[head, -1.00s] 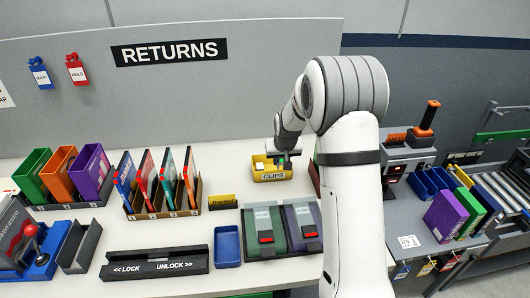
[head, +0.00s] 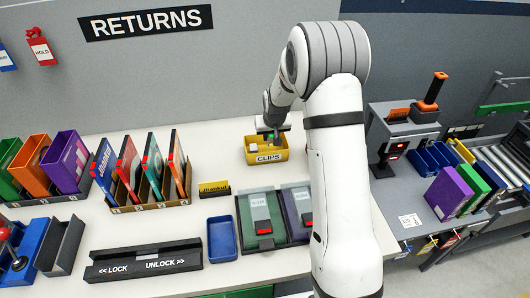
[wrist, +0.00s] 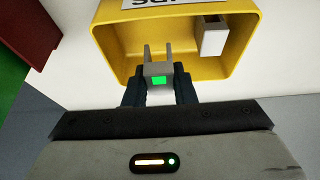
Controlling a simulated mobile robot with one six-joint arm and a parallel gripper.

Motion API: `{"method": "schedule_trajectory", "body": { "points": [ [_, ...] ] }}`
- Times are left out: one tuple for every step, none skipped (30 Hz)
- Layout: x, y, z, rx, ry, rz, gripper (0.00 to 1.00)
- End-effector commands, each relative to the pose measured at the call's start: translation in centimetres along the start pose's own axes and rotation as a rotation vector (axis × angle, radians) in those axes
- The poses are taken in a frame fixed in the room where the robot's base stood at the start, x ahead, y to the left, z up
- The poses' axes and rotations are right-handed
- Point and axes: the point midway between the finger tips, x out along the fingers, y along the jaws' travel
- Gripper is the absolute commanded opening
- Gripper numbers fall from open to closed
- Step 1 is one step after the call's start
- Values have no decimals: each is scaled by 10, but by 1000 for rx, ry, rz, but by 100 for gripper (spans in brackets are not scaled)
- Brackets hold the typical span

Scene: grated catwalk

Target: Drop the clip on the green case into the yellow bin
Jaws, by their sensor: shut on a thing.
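My gripper (wrist: 158,92) is shut on a pale grey clip (wrist: 158,57) with a bright green square, seen in the wrist view. In the head view my gripper (head: 272,128) is at the yellow bin. The yellow bin (wrist: 112,42) is labelled CLIPS and also shows in the head view (head: 268,158). The held clip overlaps the bin's opening in the wrist view; its exact height above the floor of the bin cannot be told. Another pale clip (wrist: 213,36) is inside the bin at the right. The green case (head: 246,232) lies on the counter in front of the bin.
A purple case (head: 291,222) lies beside the green one. A blue tray (head: 222,240), a lock bar (head: 146,262) and a rack of upright cases (head: 158,198) stand to the left. Bare white counter (head: 222,150) lies left of the bin.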

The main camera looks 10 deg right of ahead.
Motion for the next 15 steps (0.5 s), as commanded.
{"method": "schedule_trajectory", "body": {
  "points": [
    [6,0,2,1,0,0,3],
    [7,1,3,1,0,0,3],
    [8,1,3,1,1,0,3],
    [8,1,3,1,1,0,3],
    [9,1,3,1,1,1,3],
    [9,1,3,2,1,1,3],
    [8,1,3,2,1,1,3],
    [8,1,3,2,1,1,3],
    [8,1,3,2,1,1,3],
    [8,1,3,2,1,1,3],
    [8,1,3,2,1,1,3],
    [8,2,3,2,1,1,27],
    [8,2,3,2,1,1,30],
    [8,2,3,2,1,1,32],
    [8,2,3,2,1,1,35]
  ]
}}
